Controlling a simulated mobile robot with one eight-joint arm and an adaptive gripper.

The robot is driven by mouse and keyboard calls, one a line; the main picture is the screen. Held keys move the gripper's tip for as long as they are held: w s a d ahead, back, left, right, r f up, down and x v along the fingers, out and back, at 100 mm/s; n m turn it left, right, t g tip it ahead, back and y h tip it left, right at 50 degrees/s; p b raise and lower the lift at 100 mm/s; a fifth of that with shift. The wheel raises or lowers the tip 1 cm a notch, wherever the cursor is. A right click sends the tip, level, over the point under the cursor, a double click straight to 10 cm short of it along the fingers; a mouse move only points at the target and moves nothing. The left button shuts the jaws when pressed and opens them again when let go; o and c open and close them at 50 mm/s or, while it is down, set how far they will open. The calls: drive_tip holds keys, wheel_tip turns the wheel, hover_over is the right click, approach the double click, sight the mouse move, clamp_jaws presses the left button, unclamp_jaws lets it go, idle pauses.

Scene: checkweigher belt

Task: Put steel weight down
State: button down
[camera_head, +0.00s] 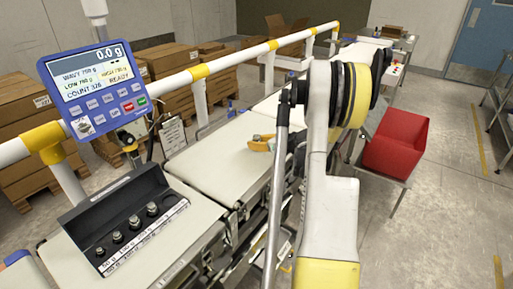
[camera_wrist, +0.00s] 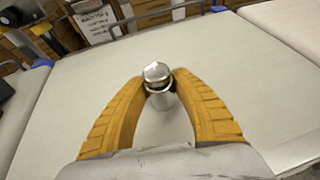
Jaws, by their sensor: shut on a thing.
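The steel weight (camera_wrist: 157,80) is a small shiny cylinder with a knob on top. It is held between the tips of my gripper's orange ribbed fingers (camera_wrist: 158,92) in the wrist view. The gripper (camera_head: 264,142) also shows in the head view, over the pale weighing belt, with my arm hiding part of it. The weight looks upright. Whether its base touches the belt (camera_wrist: 240,75) is hard to tell.
An open black case (camera_head: 145,228) with several steel weights stands at the lower left. A blue display (camera_head: 97,90) reads 0.0 g. A red bin (camera_head: 396,146) stands right of the line. A white and yellow rail (camera_head: 230,62) runs behind. The belt around the gripper is clear.

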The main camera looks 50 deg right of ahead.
drive_tip(key=shift+f, duration=0.35)
drive_tip(key=c, duration=1.5)
unclamp_jaws()
drive_tip(key=shift+f, duration=0.15)
drive_tip(key=o, duration=0.4)
